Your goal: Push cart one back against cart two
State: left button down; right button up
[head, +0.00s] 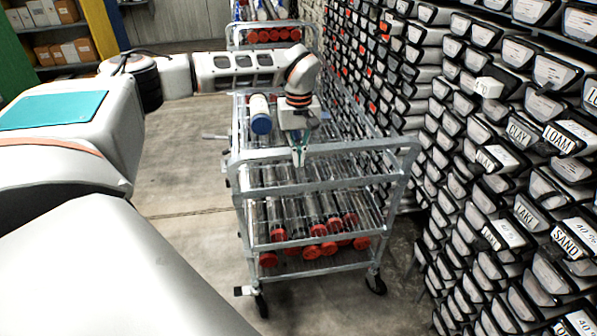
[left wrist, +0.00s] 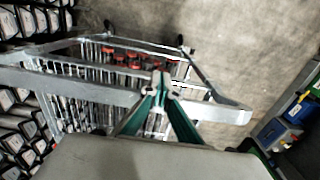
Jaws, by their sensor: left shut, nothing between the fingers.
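A grey metal cart (head: 322,186) with a wire shelf stands in front of me, loaded with clear, red-capped tubes (head: 320,228). No label shows on it. A second metal cart (head: 237,27) with red-capped tubes stands farther back, and my left arm partly hides the space between. My left gripper (head: 299,157) is shut and empty at the near cart's top end rail. In the left wrist view, its green fingers (left wrist: 162,84) meet in front of the rail (left wrist: 210,108); I cannot tell if they touch it. My right gripper is not in view.
A tall rack of labelled core trays (head: 500,170) lines the right side close to the cart. Bare concrete floor (head: 185,215) is free on the left. Shelves with boxes (head: 68,50) stand at the back left.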

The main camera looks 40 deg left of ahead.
pick_arm(q)
jog(key=shift+w+a, duration=0.35)
jog(key=shift+a, duration=0.05)
jog(key=shift+w+a+r, duration=0.1)
jog(key=shift+w+a, duration=0.05)
jog(key=shift+w+a+r, duration=0.15)
jog(key=shift+w+a, duration=0.15)
jog(key=shift+a, duration=0.15)
jog(key=shift+w+a, duration=0.25)
jog(key=shift+w, duration=0.05)
jog(key=shift+w+a, duration=0.1)
jog(key=shift+a, duration=0.05)
jog(key=shift+w+a+f, duration=0.1)
jog(key=shift+a+f, duration=0.05)
jog(key=shift+f, duration=0.05)
